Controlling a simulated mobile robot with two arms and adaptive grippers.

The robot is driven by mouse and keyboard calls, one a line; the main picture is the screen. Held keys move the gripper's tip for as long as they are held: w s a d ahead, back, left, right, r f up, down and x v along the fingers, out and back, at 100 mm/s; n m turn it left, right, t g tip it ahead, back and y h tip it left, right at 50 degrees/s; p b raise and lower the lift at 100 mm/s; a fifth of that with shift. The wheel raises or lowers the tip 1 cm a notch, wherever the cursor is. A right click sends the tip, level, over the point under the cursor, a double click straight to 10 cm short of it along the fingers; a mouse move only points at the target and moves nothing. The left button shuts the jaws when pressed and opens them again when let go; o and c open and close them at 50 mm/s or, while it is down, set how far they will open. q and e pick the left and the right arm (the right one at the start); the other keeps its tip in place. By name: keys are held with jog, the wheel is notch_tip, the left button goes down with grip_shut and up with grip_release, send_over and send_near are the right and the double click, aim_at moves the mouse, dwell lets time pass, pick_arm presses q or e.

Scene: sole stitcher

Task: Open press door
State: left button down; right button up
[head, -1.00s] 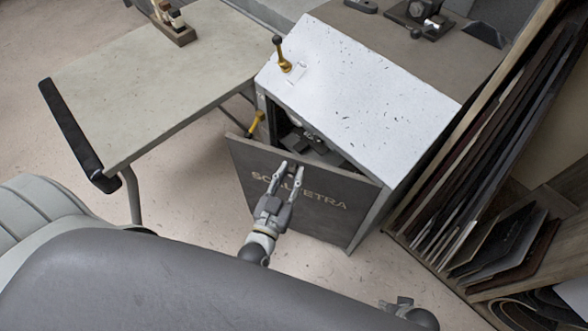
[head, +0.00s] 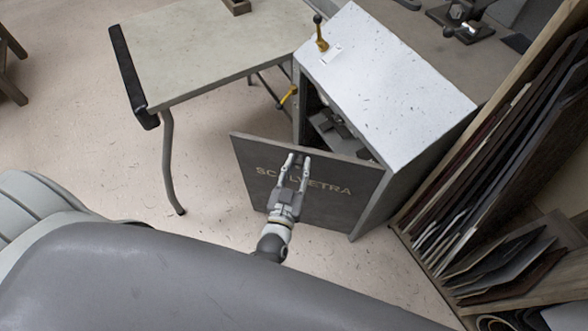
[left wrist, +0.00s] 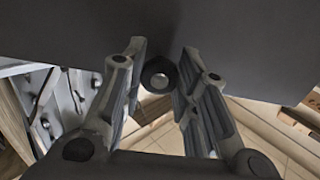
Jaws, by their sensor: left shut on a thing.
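The press door (head: 330,205) is a dark grey panel with pale lettering, standing partly open in the head view. Its left edge is swung out from the white-topped press cabinet (head: 395,75), and its right edge is at the cabinet. My left gripper (head: 298,160) is at the upper middle of the door's outer face. In the left wrist view, the fingers (left wrist: 158,80) are on both sides of a round dark knob (left wrist: 158,74) on the door (left wrist: 230,45). My right gripper is not in view.
A grey table (head: 215,50) stands left of the press, its bent leg (head: 171,160) on the floor. A yellow-handled lever (head: 288,96) sticks out by the opening. A rack of dark sheets (head: 490,170) stands close at the right. The floor left of the door is clear.

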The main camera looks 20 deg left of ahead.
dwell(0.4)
pick_arm(q)
jog(key=c, duration=1.1)
grip_release()
jog(key=s+d, duration=0.1)
jog(key=s, duration=1.1)
jog(key=shift+d, duration=0.2)
jog(key=shift+c, duration=0.4)
